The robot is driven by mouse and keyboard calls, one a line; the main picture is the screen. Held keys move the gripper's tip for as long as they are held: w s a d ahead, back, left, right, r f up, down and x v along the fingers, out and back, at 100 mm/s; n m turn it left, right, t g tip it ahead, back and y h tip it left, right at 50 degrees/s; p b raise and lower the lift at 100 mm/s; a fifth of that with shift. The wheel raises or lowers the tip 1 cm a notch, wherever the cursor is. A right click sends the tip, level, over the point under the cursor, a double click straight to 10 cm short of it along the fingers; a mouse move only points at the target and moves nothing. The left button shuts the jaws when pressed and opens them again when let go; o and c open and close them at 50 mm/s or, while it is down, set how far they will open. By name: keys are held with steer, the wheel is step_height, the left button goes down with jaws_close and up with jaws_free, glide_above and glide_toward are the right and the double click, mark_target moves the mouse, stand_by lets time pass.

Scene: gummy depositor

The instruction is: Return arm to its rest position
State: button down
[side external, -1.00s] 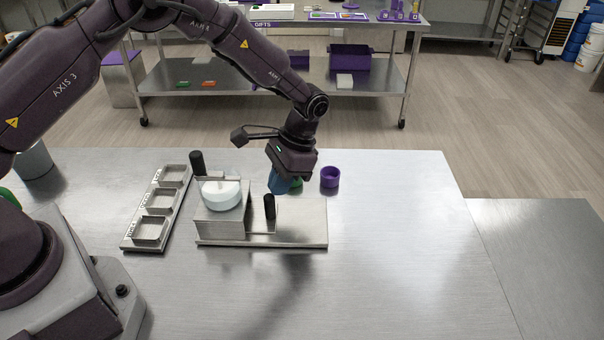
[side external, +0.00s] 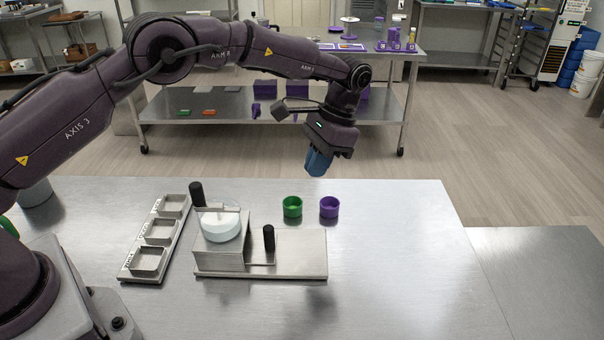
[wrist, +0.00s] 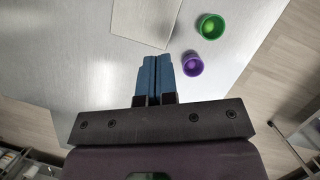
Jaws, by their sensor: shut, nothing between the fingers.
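My gripper (side external: 318,163) hangs in the air above the far side of the steel table (side external: 400,270), clear of everything on it. Its blue fingers are shut with nothing between them; they show closed together in the wrist view (wrist: 154,70). The depositor (side external: 221,258) stands on the table below and to the left of my gripper, with a white hopper (side external: 221,226) and two black handles. Its flat base plate (side external: 303,255) extends to the right and is bare.
A green cup (side external: 292,207) and a purple cup (side external: 329,207) stand upright behind the plate. A rack of square steel molds (side external: 150,262) lies left of the depositor. The table's right side is clear. A steel shelf unit (side external: 225,103) stands behind.

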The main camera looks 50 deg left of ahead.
steer(key=s+a+r+n+t, duration=0.1)
steer(key=s+a+r+t, duration=0.1)
steer(key=s+r, duration=0.4)
steer(key=s+a+r+n+t, duration=0.1)
steer(key=s+a+r+t, duration=0.2)
steer(key=s, duration=1.1)
steer(key=s+a+r+n+t+h, duration=0.1)
steer(key=s+a+r+t, duration=0.2)
steer(key=s+r, duration=0.6)
steer(key=shift+s+r+n+t, duration=0.2)
steer(key=shift+s+n+t, duration=0.15)
steer(key=shift+t, duration=0.45)
